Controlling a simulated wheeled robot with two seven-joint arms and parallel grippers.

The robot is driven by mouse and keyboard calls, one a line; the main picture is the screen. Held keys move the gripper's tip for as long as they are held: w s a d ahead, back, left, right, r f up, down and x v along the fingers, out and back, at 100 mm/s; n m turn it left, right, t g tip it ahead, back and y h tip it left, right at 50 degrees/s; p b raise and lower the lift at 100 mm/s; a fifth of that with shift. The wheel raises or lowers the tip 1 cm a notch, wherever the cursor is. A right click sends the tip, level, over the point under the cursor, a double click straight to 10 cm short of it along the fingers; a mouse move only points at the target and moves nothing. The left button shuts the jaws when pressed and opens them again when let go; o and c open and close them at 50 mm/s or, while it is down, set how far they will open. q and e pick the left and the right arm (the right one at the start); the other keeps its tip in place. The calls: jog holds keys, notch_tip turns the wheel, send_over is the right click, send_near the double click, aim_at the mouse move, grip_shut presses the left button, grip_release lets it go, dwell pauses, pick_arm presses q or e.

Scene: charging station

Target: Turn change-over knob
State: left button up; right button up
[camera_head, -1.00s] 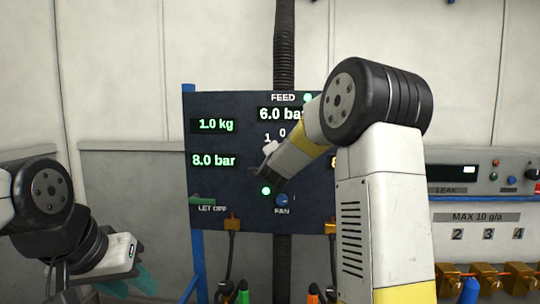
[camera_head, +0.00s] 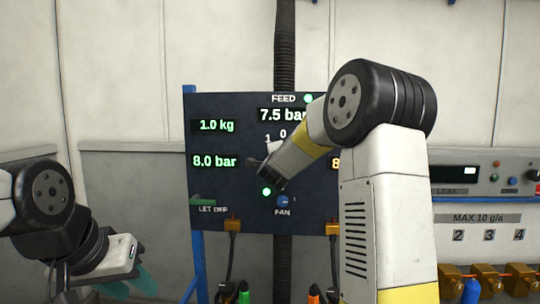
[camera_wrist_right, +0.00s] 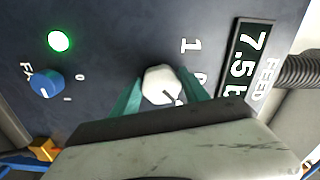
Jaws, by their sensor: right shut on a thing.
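The white change-over knob (camera_wrist_right: 162,86) is on the dark panel, beside a printed "1" in the right wrist view. A dark pointer line on it slants to the lower right of that view. My right gripper (camera_wrist_right: 160,98) is shut on the knob, with a teal finger on each side of it. In the head view the knob (camera_head: 274,146) is only partly seen; my right arm covers much of that spot. My left gripper (camera_head: 131,285) is low at the left, away from the panel; its teal fingers look apart and empty.
The panel (camera_head: 225,108) has a FEED display (camera_head: 281,115) reading 7.5 bar, a lit green lamp (camera_head: 266,191) and a blue FAN knob (camera_head: 283,201). A black hose (camera_head: 284,50) rises behind it. Brass fittings (camera_head: 485,280) stand at the lower right.

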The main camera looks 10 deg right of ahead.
jog(key=o, duration=1.4)
jog(key=v, duration=0.7)
jog(key=shift+s+a, duration=0.1)
jog(key=shift+s, duration=0.3)
jog(key=s+a+f+n+g+y, duration=0.2)
jog(key=s+a+n+g+y, duration=0.15)
jog(key=s+n, duration=0.4)
jog(key=s+a+f+n+g+y, duration=0.2)
jog(key=s+a+n+y, duration=0.25)
jog(key=s, duration=0.55)
jog(key=s+d+f+n+g, duration=0.1)
jog(key=s+f+n+g, duration=0.1)
jog(key=s, duration=0.4)
jog(key=s+d+f+n+g, duration=0.1)
jog(key=s+f+n, duration=0.1)
jog(key=s+f, duration=0.2)
jog(key=s+d+f+n+g, duration=0.1)
jog(key=s+f+n+g, duration=0.1)
jog(key=s, duration=0.6)
jog(key=shift+s+d+f+n+g+h, duration=0.15)
jog(key=shift+f+n+g+h, duration=0.1)
jog(key=shift+f, duration=0.15)
jog(key=shift+s+a+f+n+g+h, duration=0.1)
jog(key=shift+s+f+n+h, duration=0.05)
jog(key=shift+s+f+n, duration=0.15)
